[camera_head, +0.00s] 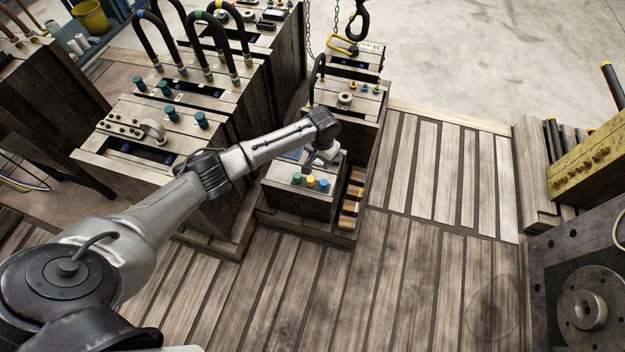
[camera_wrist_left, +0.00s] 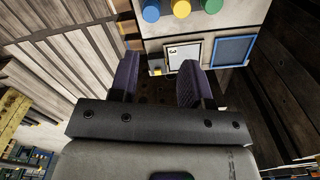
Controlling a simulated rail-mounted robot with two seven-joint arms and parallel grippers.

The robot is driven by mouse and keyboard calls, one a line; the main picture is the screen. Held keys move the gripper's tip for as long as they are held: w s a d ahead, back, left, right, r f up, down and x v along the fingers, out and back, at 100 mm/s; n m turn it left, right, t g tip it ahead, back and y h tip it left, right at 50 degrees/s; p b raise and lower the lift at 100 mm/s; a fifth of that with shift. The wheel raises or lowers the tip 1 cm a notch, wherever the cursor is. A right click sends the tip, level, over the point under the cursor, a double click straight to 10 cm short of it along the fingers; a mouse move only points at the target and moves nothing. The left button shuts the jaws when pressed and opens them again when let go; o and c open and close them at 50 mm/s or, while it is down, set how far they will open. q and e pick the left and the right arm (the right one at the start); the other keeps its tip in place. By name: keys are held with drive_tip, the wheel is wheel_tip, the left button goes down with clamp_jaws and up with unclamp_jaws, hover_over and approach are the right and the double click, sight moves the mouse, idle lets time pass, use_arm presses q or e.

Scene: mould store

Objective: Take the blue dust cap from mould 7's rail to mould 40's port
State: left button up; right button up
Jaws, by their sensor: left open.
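A blue dust cap (camera_head: 323,185) stands beside a yellow cap (camera_head: 310,181) and a green cap (camera_head: 297,178) on the near edge of a small wooden-looking mould block (camera_head: 300,203) in the head view. The blue cap (camera_wrist_left: 151,11) is also at the top of the left wrist view, cut by the frame edge. My left gripper (camera_wrist_left: 158,70) is open, its two dark fingers apart with no cap between them. In the head view its tip is just behind the cap row, partly hidden by my wrist. I cannot read which moulds are 7 and 40.
Large moulds with teal caps (camera_head: 201,120) and black hoses (camera_head: 208,40) stand left and behind. A smaller mould (camera_head: 347,98) with little caps and a hook (camera_head: 355,22) are behind. A brass-fitted block (camera_head: 590,155) is at right. The slatted floor (camera_head: 440,220) between is clear.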

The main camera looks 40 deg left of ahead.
use_arm(q)
drive_tip(key=n+b, duration=0.1)
drive_tip(key=b, duration=0.4)
hover_over(324, 182)
wheel_tip(324, 182, down, 8)
drive_tip(key=shift+f, duration=0.2)
drive_tip(key=shift+d+f, duration=0.1)
drive_tip(key=shift+f, duration=0.05)
drive_tip(key=shift+f+b, duration=0.55)
drive_tip(key=shift+b, duration=0.25)
wheel_tip(324, 182, down, 4)
drive_tip(key=b, duration=0.3)
drive_tip(key=shift+s+b, duration=0.1)
drive_tip(key=shift+b, duration=0.3)
use_arm(e)
wheel_tip(324, 182, down, 10)
drive_tip(key=d, duration=0.1)
drive_tip(key=shift+w+d, duration=0.25)
drive_tip(key=shift+w, duration=0.1)
use_arm(q)
drive_tip(key=c, duration=0.7)
